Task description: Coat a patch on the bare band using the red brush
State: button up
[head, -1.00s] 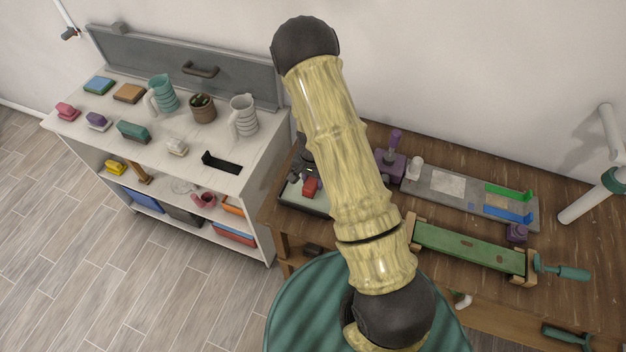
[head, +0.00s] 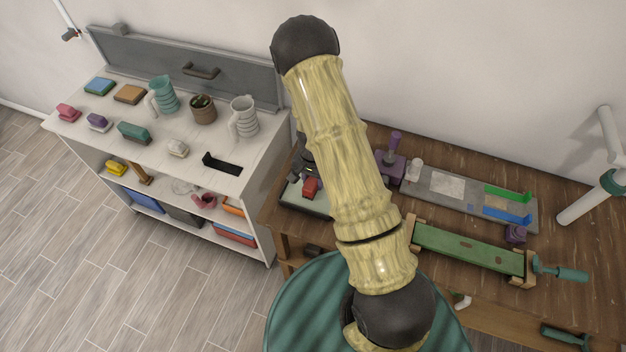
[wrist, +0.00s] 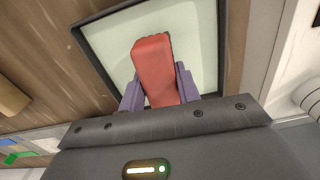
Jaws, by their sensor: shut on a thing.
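The red brush (wrist: 155,65) is between the two purple fingers of my gripper (wrist: 160,90) in the wrist view. My gripper is shut on it. Its far end is over a dark-rimmed tray (wrist: 88,48) with a pale floor; I cannot tell if it touches. In the head view the red brush (head: 310,187) shows small over the same tray (head: 299,205), left of my arm, which hides part of that area. A grey board (head: 416,189) to the right carries a pale square, a green strip and a blue strip. I cannot tell which part is the bare band.
A green board (head: 465,248) in wooden end clamps lies at the table's front, with a teal-handled tool (head: 565,272) at its right. A purple-handled stand (head: 391,165) is near the tray. A white shelf (head: 190,165) with mugs and coloured blocks stands left.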

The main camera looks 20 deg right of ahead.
aim_at(313, 179)
jog(key=shift+r+p, duration=2.1)
jog(key=shift+r, duration=1)
jog(key=shift+f, duration=0.1)
